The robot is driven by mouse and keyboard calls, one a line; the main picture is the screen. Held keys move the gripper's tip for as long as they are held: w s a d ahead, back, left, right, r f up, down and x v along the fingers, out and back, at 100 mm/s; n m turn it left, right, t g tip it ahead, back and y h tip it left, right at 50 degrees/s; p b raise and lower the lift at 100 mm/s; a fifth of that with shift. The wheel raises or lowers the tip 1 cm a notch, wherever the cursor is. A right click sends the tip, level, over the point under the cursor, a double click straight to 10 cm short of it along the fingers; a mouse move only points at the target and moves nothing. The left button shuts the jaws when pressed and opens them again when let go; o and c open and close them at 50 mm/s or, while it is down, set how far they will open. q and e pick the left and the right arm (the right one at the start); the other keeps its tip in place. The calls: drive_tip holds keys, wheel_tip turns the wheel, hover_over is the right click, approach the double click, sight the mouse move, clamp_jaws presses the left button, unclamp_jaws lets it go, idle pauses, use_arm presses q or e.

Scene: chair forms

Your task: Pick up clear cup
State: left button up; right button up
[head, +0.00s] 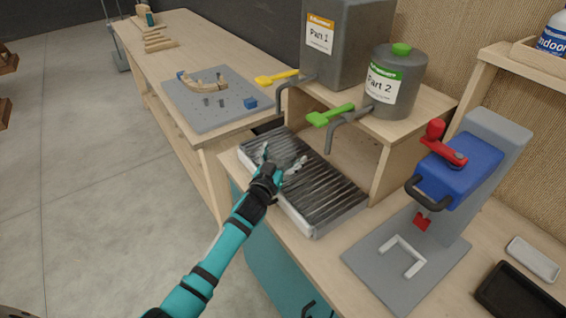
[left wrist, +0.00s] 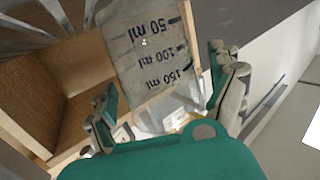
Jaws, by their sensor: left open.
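The clear cup (left wrist: 150,48) shows in the left wrist view, with dark 50, 100 and 150 ml marks that appear upside down. It lies between the fingers of my left gripper (left wrist: 165,82), with gaps visible at the sides. In the head view the see-through cup (head: 284,150) is faint on the slatted metal grate (head: 325,192). My left gripper (head: 284,163) is open with its fingers around the near side of the cup. The gripper partly hides the cup. My right gripper is not in view.
Grey containers labelled Part 1 (head: 345,50) and Part 2 (head: 398,98) stand on a wooden shelf behind the grate, with spouts and yellow and green handles overhanging it. A blue and grey press (head: 465,170) stands to the right. Open floor (head: 100,190) lies at left.

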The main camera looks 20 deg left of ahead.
use_arm(q)
drive_tip(key=c, duration=0.9)
